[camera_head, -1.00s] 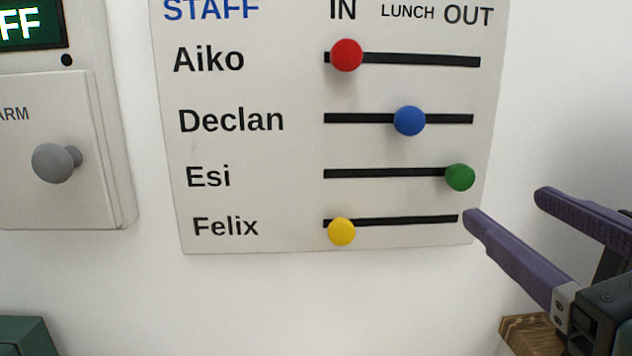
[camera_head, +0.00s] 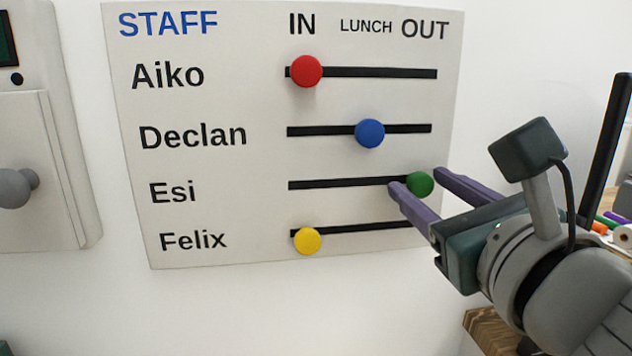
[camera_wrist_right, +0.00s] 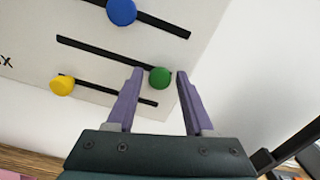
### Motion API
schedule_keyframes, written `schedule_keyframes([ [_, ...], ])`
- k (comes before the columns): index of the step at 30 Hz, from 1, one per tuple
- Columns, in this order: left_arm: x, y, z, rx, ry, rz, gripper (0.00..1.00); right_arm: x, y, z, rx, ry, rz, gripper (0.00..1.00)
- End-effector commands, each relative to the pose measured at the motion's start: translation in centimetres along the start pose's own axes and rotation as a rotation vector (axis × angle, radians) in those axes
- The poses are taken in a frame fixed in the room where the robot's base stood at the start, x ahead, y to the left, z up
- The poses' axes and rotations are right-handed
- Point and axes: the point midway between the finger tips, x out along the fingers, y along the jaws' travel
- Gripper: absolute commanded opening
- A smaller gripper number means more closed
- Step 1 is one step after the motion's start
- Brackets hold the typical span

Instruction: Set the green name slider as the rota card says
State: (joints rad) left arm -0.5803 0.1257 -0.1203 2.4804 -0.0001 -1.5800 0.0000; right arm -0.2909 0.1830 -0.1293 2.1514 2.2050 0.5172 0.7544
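The green knob (camera_head: 420,184) is at the right end of the Esi track (camera_head: 335,185), below OUT on the white staff board (camera_head: 220,100). My right gripper (camera_head: 415,180) is open, with one purple fingertip on each side of the green knob. In the right wrist view the green knob (camera_wrist_right: 160,77) shows between the spread fingertips (camera_wrist_right: 160,72), with a small gap on both sides. How deep the fingers reach along the knob is hard to tell. My left gripper is not in view. No rota card shows in these frames.
The red knob (camera_head: 307,71) is at IN, the blue knob (camera_head: 369,133) is near LUNCH, and the yellow knob (camera_head: 307,241), just below the right gripper's row, is at IN. A box with a grey knob (camera_head: 14,188) is at left. A wooden edge (camera_head: 490,333) is lower right.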

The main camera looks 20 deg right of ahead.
Motion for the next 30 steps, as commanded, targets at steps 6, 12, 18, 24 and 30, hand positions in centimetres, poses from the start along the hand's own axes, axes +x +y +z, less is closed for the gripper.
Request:
schedule_keyframes([
  [6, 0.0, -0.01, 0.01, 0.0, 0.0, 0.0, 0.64, -0.02, 0.01, 0.01, 0.0, 0.0, 0.0, 0.27],
  [12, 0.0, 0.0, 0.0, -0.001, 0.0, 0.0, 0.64, -0.03, 0.01, 0.01, 0.0, 0.0, 0.0, 0.04],
  [18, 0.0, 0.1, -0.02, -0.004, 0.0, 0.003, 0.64, -0.03, 0.01, 0.01, 0.0, 0.0, 0.0, 0.0],
  [24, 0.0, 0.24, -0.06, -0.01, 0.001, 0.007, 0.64, -0.03, 0.01, 0.02, 0.0, 0.0, 0.0, 0.0],
  [30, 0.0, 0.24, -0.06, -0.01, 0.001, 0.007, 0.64, -0.03, 0.01, 0.02, 0.001, 0.0, 0.0, 0.0],
])
